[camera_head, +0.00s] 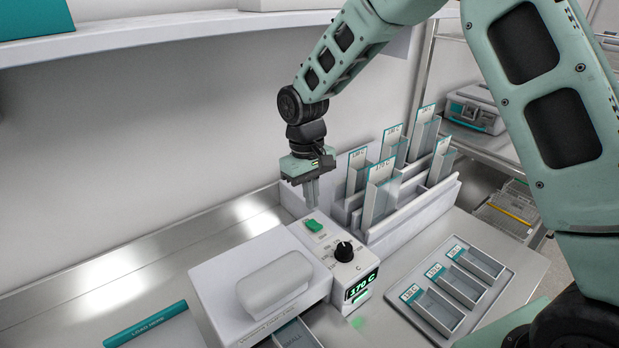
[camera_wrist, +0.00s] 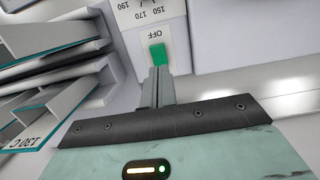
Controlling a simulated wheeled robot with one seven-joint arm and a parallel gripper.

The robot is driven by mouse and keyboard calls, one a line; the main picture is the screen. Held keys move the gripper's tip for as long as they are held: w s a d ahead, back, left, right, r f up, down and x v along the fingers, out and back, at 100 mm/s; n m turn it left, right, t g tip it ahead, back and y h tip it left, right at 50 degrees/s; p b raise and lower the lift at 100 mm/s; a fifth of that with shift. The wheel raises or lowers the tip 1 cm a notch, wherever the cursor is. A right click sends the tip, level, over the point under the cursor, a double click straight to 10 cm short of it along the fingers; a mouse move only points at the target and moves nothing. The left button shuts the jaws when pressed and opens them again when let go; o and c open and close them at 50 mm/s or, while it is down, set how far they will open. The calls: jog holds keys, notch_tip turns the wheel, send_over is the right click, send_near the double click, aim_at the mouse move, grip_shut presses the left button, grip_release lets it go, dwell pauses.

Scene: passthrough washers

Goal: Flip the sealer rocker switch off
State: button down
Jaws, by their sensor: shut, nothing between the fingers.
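In the wrist view the green rocker (camera_wrist: 158,54) lies just beyond the fingertips, beside the word OFF. My gripper (camera_head: 311,205) points down over the back end of the control box, with its fingers together and nothing between them. In the wrist view the shut fingers (camera_wrist: 159,72) reach to the rocker's near edge; whether they touch it I cannot tell.
A black dial (camera_head: 344,251) and a green display reading 170 C (camera_head: 361,286) are on the same box. A rack (camera_head: 409,213) of labelled pouches stands close at the right. A grey tray (camera_head: 491,262) with several slots lies in front of the rack.

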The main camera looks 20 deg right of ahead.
notch_tip(320, 180, up, 7)
jog(key=b, duration=0.1)
jog(key=shift+w+a+r, duration=0.15)
jog(key=shift+w, duration=0.3)
notch_tip(320, 180, up, 2)
jog(key=t+y, duration=0.1)
jog(key=t, duration=0.3)
send_over(320, 226)
jog(key=s, duration=0.2)
jog(key=shift+w+d+r, duration=0.1)
jog(key=shift+w+d, duration=0.05)
jog(key=shift+d, duration=0.2)
jog(key=p+x, duration=0.1)
jog(key=x, duration=0.3)
jog(key=s+p+x, duration=0.1)
jog(key=x, duration=0.3)
jog(key=p+x, duration=0.1)
jog(key=x, duration=0.3)
jog(key=shift+s+f, duration=0.15)
jog(key=shift+f, duration=0.35)
jog(key=shift+d+f, duration=0.1)
jog(key=shift+f, duration=0.4)
jog(key=shift+s+f, duration=0.1)
